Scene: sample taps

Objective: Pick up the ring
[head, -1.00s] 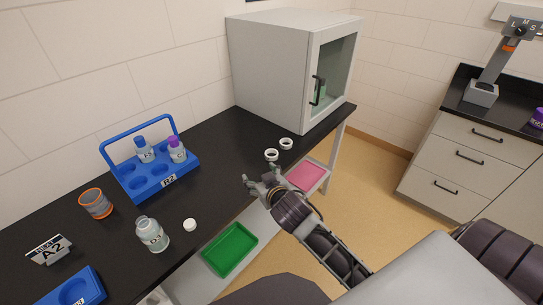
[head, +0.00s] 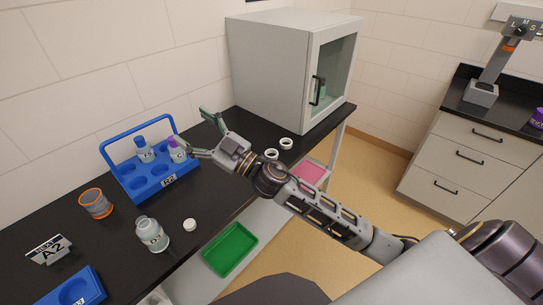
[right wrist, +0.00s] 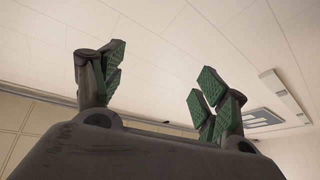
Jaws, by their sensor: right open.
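Two small white rings lie on the black bench in front of the cabinet. The farther ring (head: 286,143) shows in full. The nearer ring (head: 271,154) sits just beyond my right wrist in the head view, its lower edge close to or partly behind the wrist. My right gripper (head: 198,133) is open and empty, raised above the bench left of both rings, its fingers spread and pointing left toward the blue rack. The right wrist view shows the spread fingers (right wrist: 160,85) with only wall and ceiling behind them, no ring. My left gripper is not in view.
A blue rack (head: 133,187) with two bottles is near my right fingertips. A clear bottle (head: 152,236), white cap (head: 190,225) and orange-rimmed jar (head: 96,204) stand nearer. A grey cabinet (head: 265,70) stands behind the rings. Green (head: 230,249) and pink trays (head: 313,172) are below.

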